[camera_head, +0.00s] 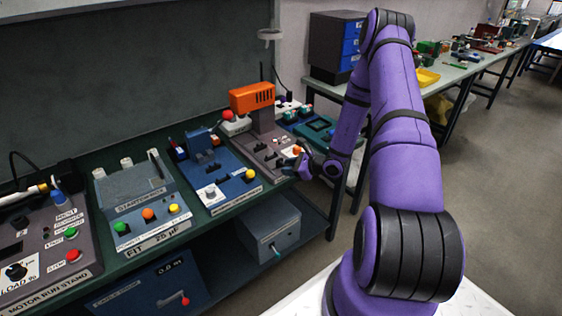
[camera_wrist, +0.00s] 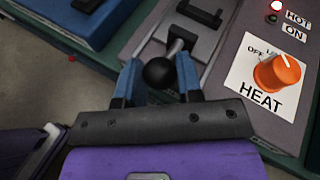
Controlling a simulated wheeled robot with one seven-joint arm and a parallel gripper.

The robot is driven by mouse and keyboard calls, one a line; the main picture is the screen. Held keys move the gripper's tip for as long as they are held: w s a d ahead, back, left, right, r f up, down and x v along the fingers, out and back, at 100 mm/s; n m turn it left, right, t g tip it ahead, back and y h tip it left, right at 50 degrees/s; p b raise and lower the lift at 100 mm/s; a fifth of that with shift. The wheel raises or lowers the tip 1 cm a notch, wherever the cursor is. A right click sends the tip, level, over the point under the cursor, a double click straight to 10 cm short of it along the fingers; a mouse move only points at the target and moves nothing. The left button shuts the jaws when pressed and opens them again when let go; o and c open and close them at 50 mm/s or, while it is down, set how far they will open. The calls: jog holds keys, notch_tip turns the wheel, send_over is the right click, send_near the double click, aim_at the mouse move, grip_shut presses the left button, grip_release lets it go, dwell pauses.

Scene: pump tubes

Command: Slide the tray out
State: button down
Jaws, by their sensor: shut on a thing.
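In the wrist view, a black ball knob (camera_wrist: 160,72) on a short metal stem sticks out from the light grey tray (camera_wrist: 206,40) in the heater station. My gripper (camera_wrist: 158,66) has its two blue fingers on either side of the knob, shut on it. In the head view, my gripper (camera_head: 306,168) is at the front edge of the station with the orange head (camera_head: 252,97). The knob and the tray's front are too small or hidden there. How far the tray is out cannot be told.
An orange HEAT dial (camera_wrist: 277,72) stands close right of my gripper, with a lit red lamp (camera_wrist: 277,5) above it. A blue station (camera_wrist: 95,22) is to the left. A grey box (camera_head: 272,232) sits on the lower shelf. The floor at right is clear.

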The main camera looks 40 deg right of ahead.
jog(key=shift+s, duration=0.1)
jog(key=c, duration=0.8)
grip_release()
jog(key=v, duration=1)
jog(key=shift+s+d+r, duration=0.15)
jog(key=shift+s+d, duration=0.05)
jog(key=shift+s, duration=0.1)
